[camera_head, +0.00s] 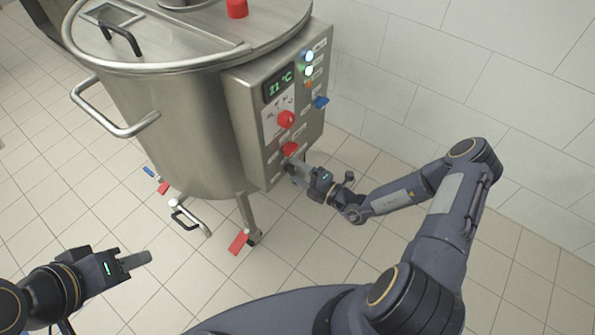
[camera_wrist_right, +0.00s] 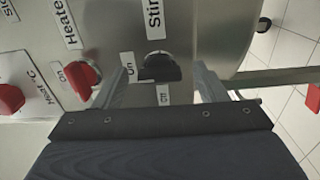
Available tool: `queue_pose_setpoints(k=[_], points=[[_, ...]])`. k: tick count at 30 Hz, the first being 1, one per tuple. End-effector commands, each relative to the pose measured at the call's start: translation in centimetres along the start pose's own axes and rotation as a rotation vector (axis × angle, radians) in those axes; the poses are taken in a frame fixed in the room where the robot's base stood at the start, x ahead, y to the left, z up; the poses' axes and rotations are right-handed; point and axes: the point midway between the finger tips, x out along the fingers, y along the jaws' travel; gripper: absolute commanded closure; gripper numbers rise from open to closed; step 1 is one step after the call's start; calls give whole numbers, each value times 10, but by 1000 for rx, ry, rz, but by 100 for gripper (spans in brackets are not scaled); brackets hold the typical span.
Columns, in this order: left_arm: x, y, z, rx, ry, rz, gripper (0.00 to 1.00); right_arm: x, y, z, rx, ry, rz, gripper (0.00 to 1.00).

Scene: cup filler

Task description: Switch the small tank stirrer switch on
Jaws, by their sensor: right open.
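The tank's control box (camera_head: 270,105) faces right in the head view. In the right wrist view the black stirrer switch (camera_wrist_right: 160,67) sits below a label whose visible part reads "Stir". A label to its left seems to read "On", and one below reads "Off". I cannot tell its exact setting. My right gripper (camera_head: 297,166) is open at the box's lower end, its fingers on both sides of the switch. Contact is not clear. The gripper hides the switch in the head view. My left gripper (camera_head: 135,261) is over the floor at lower left, its opening unclear.
Red knobs (camera_head: 286,118) and (camera_head: 290,149) and a blue knob (camera_head: 321,102) are on the same box. In the right wrist view a red heater knob (camera_wrist_right: 83,79) is close to the left finger. Tank legs (camera_head: 249,215) stand below. Tiled floor around is clear.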

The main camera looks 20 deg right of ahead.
Motion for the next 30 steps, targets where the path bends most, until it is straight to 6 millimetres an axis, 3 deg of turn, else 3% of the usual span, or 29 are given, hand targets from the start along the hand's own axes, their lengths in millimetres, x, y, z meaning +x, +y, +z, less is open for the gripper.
queue_pose_setpoints(k=[13,30], points=[[-5,2,-3,0,0,0,64,-68,0,1,1,-2,-2,35],[-5,2,-3,0,0,0,64,-74,0,0,1,-1,-1,35]])
